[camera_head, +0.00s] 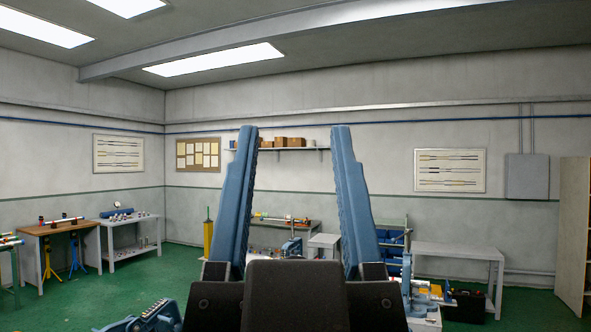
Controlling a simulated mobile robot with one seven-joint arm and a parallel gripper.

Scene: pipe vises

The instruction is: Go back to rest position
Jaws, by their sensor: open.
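My gripper (295,130) is raised upright in the middle of the head view, close to the camera. Its two long blue fingers stand wide apart with nothing between them. The dark palm of the gripper fills the bottom centre. It hides part of the floor and of the benches behind it.
Workbenches stand along the walls: a wooden-topped one (58,228) and a grey one (128,219) at left, an emptier grey one (456,251) at right. A blue tool (150,317) shows at the lower left. A tan cabinet (573,225) stands at the right edge. Green floor (90,300) is open at left.

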